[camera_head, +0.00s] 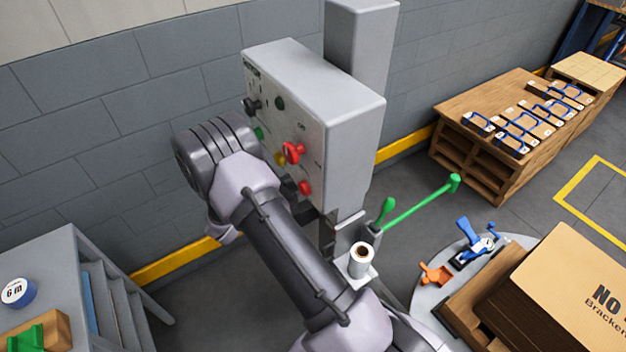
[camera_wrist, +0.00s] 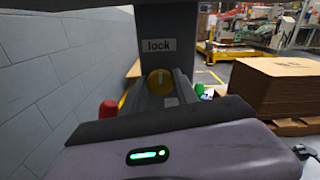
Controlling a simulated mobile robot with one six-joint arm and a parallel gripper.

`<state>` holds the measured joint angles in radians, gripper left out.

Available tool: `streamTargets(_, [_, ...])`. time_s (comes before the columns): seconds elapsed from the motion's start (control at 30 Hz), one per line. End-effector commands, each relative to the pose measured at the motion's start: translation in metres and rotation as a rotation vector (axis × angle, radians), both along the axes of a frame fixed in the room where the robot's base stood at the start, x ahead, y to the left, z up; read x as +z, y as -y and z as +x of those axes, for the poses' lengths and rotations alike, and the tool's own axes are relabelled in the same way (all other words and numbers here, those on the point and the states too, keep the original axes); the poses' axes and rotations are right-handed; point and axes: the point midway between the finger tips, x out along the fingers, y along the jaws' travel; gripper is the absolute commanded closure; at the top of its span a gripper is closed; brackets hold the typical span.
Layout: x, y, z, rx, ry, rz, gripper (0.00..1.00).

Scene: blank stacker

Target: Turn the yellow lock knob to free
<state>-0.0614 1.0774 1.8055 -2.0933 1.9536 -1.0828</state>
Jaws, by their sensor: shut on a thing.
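The yellow lock knob (camera_wrist: 160,80) shows in the wrist view on a dark grey post, just below a small label reading "lock" (camera_wrist: 159,45). A pale line on the knob looks roughly upright, but its exact setting is hard to read. My gripper (camera_wrist: 161,96) reaches up to the knob, with its grey fingers on either side and shut on it. The lower part of the knob is hidden by the gripper.
A grey control box (camera_head: 315,95) with a red switch (camera_head: 292,152) stands close above my arm. A green lever (camera_head: 420,205) sticks out to the right. Stacked brown cardboard (camera_head: 560,285) lies at lower right. A block wall (camera_wrist: 60,85) runs along the left.

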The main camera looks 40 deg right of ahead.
Motion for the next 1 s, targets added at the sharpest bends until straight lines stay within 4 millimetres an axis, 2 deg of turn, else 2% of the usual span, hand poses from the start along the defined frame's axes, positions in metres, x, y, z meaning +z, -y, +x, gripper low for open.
streamTargets(0.37, [0.0006,-0.0002,-0.0008,-0.001,0.186,-0.011,1.00])
streamTargets(1.0, [-0.0014,-0.0005,-0.0027,-0.001,0.789,-0.045,1.00])
